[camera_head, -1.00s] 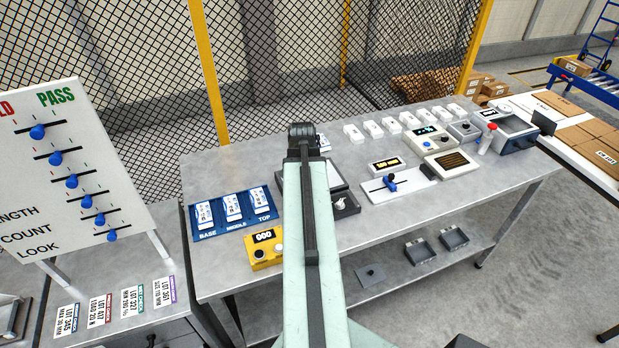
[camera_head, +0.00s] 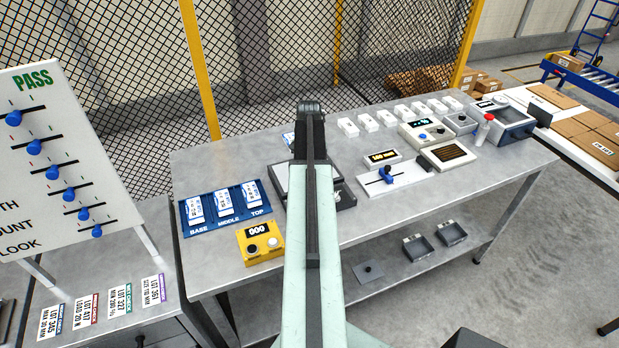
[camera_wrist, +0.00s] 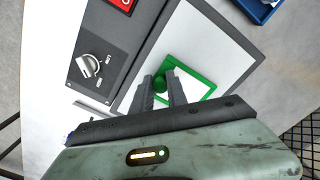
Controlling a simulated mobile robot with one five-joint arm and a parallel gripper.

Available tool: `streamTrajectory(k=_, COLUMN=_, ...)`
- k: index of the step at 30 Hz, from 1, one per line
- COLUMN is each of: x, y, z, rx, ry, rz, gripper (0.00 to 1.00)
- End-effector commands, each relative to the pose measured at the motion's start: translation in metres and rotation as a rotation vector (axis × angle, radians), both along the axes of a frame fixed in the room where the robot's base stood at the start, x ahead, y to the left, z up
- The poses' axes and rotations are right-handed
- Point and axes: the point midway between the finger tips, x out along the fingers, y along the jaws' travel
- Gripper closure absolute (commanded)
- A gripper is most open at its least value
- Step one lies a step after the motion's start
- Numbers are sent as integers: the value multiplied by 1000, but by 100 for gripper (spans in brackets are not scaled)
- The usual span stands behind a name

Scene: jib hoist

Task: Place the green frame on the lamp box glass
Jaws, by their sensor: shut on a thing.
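The green frame (camera_wrist: 207,76) shows in the wrist view, a thin open square with a round green knob on one side. My gripper (camera_wrist: 162,86) is shut on the green frame at its knob. The frame lies over the white lamp box glass (camera_wrist: 203,38); whether it touches the glass or hangs just above, I cannot tell. The dark lamp box (camera_wrist: 112,42) has a silver rotary switch and a red label beside the glass. In the head view the lamp box (camera_head: 346,197) is partly hidden behind my arm, which also hides the gripper and the green frame.
A blue tray (camera_head: 240,209) with white blocks and a yellow counter box (camera_head: 262,243) stand left of the lamp box. A slider board (camera_head: 395,180) and several instruments stand to the right. White blocks line the table's back. A sign board (camera_head: 70,160) stands at left.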

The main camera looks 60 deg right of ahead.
Motion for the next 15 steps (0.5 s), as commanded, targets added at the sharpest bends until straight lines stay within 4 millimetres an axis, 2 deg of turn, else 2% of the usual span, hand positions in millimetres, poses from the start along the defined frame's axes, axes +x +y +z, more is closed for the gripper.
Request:
streamTrajectory(k=9, x=0, y=0, z=-3, rx=0, ry=0, rz=-1, gripper=100)
streamTrajectory(k=10, x=-1, y=0, z=-3, rx=0, ry=0, rz=-1, gripper=79)
streamTrajectory(k=12, x=-1, y=0, z=-2, rx=0, ry=0, rz=-1, gripper=60)
streamTrajectory(k=15, x=-1, y=0, z=-2, rx=0, ry=0, rz=-1, gripper=60)
